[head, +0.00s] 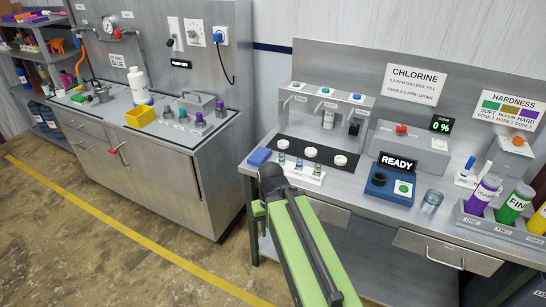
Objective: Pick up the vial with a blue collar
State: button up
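Several small vials stand upright in a white rack (303,176) on the right-hand bench, near its left front part. Their collars are tiny in the head view. A vial near the middle of the rack (299,164) looks bluish at its collar, but I cannot be sure which collar is blue. My gripper (270,172) is the dark end of my green arm, just left of and in front of the rack. It appears apart from the vials. Its fingers are not clear, so I cannot tell whether it is open or shut.
A blue block (260,156) lies left of the rack. White round caps (311,152) sit behind it on a dark mat. A blue READY device (391,188) and a glass beaker (432,201) stand to the right. Large coloured bottles (515,204) fill the right end. Floor is clear at left.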

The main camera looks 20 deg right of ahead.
aim_at(299, 162)
jog(key=u, duration=0.45)
jog(key=i, duration=0.85)
jog(key=u, duration=0.6)
